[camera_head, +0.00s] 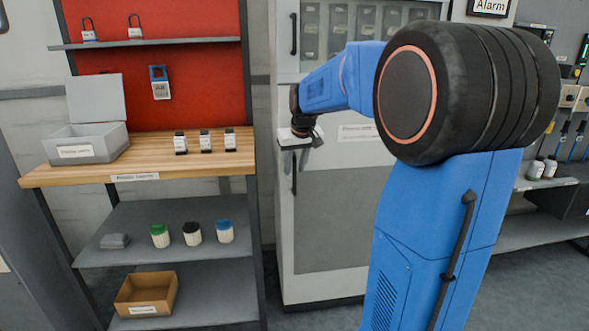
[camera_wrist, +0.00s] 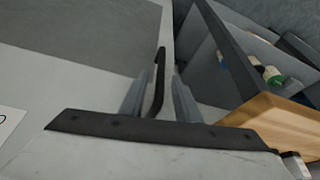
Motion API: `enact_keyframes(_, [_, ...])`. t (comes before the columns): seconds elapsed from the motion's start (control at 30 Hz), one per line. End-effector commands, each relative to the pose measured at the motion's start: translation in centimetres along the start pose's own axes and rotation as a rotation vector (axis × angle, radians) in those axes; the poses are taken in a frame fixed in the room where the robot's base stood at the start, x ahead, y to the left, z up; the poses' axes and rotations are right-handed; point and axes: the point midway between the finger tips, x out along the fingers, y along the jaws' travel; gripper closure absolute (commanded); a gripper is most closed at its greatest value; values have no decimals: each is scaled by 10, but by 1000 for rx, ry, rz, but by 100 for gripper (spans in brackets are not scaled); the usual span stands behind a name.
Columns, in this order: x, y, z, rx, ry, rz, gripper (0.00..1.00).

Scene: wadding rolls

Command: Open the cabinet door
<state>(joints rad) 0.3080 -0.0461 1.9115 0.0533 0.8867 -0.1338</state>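The cabinet (camera_head: 344,220) is tall and pale with a grey lower panel, and its lower door is closed. A dark vertical bar handle (camera_head: 295,178) runs along that door's left edge; the handle also shows in the wrist view (camera_wrist: 160,80). My gripper (camera_head: 296,150) is at the upper part of this handle. In the wrist view my gripper (camera_wrist: 161,92) has its two grey fingers apart, one on each side of the handle, with gaps visible. My arm hides the cabinet's right side.
An upper glazed door with its own handle (camera_head: 294,34) is above. Left stands a workbench (camera_head: 100,174) with a grey box (camera_head: 85,143) and several small items; its lower shelves hold jars and a cardboard box (camera_head: 146,293). Another shelf unit (camera_head: 540,235) stands right.

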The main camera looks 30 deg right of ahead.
Motion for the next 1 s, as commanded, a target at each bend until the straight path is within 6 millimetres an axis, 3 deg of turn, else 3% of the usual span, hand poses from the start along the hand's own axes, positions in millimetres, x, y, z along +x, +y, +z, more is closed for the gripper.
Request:
enact_keyframes(0.43, [10, 0, 0, 0, 1, 0, 70])
enact_keyframes(0.57, [10, 0, 0, 0, 1, 0, 100])
enact_keyframes(1.0, [5, -4, 11, -36, 1, -15, 100])
